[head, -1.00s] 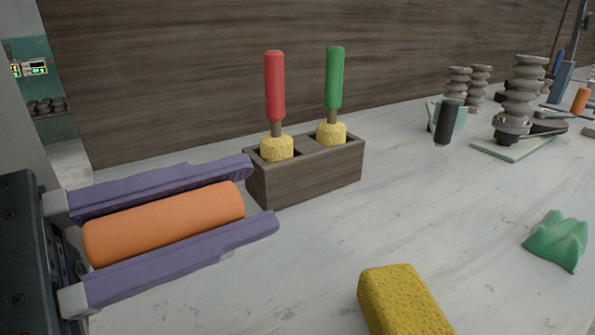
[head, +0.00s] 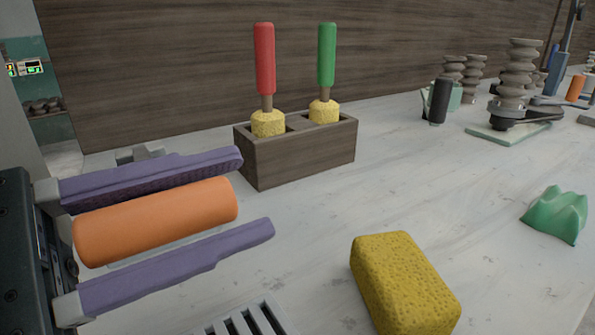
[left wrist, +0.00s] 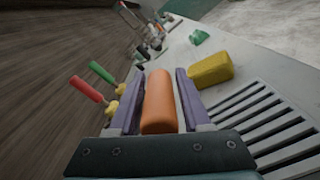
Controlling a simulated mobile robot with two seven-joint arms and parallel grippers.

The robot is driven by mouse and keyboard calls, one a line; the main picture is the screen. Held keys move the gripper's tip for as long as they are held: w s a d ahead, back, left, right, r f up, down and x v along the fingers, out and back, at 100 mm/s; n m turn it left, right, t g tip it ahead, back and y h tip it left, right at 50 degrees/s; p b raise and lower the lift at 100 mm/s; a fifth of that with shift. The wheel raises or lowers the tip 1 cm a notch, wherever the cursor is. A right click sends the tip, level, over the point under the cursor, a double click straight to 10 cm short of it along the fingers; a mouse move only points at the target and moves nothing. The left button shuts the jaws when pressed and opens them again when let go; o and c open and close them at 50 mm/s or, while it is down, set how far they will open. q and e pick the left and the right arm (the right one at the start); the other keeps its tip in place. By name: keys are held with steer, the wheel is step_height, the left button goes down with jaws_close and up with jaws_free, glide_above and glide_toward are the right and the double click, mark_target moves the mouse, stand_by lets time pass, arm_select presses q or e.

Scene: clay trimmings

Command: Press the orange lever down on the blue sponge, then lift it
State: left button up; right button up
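A large orange cylinder (head: 155,222), which may be the orange lever's grip, lies between the purple fingers of my left gripper (head: 256,193). Gaps show between it and the fingers, which are open around it. The left wrist view shows the cylinder (left wrist: 159,103) lengthwise between the fingers (left wrist: 160,72). How it is supported is mostly hidden. A smaller orange handle (head: 576,87) on a device stands at the far right. I can make out no blue sponge. A yellow sponge block (head: 402,280) lies on the table right of my gripper. My right gripper is not in view.
A dark wooden holder (head: 305,158) with red and green handled sponge tools stands behind my gripper. A slatted grate (head: 252,322) lies at the front. A green lump (head: 556,214) is at right. Ribbed clay columns stand farther back. The middle of the table (head: 440,190) is clear.

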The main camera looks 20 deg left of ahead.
mark_target(80, 244)
arm_select(q)
steer(key=shift+o, duration=1)
steer(key=shift+s, duration=0.1)
steer(key=shift+s+a+f+b, duration=0.1)
steer(key=shift+s+a+b, duration=0.1)
steer(key=shift+b, duration=0.1)
steer(key=b+v, duration=0.3)
steer(key=v, duration=0.6)
steer(key=shift+s+a, duration=0.1)
